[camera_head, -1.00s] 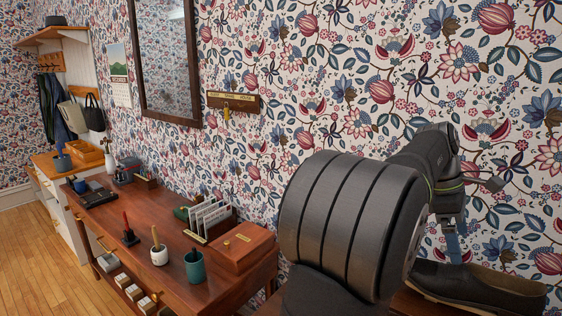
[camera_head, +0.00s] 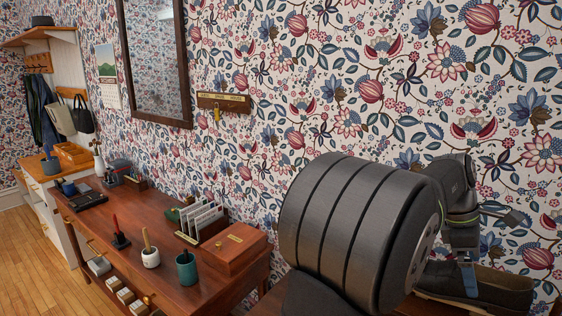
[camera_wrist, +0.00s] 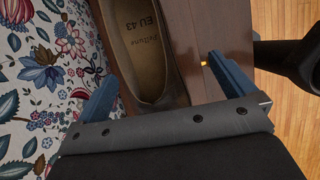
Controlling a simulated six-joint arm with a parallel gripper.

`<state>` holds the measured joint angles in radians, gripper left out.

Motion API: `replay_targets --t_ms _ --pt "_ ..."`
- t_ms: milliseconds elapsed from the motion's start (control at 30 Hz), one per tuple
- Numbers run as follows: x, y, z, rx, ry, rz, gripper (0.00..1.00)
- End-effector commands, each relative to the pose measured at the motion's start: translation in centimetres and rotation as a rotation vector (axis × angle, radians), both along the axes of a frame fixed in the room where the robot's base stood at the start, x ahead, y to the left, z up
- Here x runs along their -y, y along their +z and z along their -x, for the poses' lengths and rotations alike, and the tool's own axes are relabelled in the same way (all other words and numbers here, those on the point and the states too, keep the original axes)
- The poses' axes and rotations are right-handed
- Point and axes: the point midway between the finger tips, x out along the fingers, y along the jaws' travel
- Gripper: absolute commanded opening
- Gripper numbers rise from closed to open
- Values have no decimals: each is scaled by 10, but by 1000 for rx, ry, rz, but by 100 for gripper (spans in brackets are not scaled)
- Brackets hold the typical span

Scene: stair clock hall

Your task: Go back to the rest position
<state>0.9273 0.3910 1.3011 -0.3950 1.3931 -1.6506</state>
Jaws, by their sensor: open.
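My gripper (camera_head: 469,282) is at the lower right of the head view, pointing down with blue fingers. In the wrist view its two fingers (camera_wrist: 166,88) are spread apart with nothing held between them. A dark shoe (camera_head: 505,287) lies below and beside the fingers, on a wooden surface. In the wrist view the shoe's insole (camera_wrist: 137,40), marked "EU 43", shows between the fingers. I cannot tell whether a finger touches the shoe. My large dark arm link hides part of the area left of the gripper.
A wooden desk (camera_head: 140,262) at the left holds a wooden box (camera_head: 232,250), a letter rack (camera_head: 202,218), a teal cup (camera_head: 186,268) and a white pot (camera_head: 151,258). Patterned wall stands close behind the arm. A key rack (camera_head: 223,103) and mirror hang there. Open floor (camera_head: 40,260) is at far left.

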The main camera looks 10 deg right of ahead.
Motion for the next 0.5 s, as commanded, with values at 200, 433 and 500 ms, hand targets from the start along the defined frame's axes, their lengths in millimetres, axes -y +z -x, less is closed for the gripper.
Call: replay_targets --t_ms 200,433,500 --pt "1 24 39 1 -4 3 100" --pt "2 47 79 0 -4 2 100" --pt "3 55 91 1 -5 2 100"
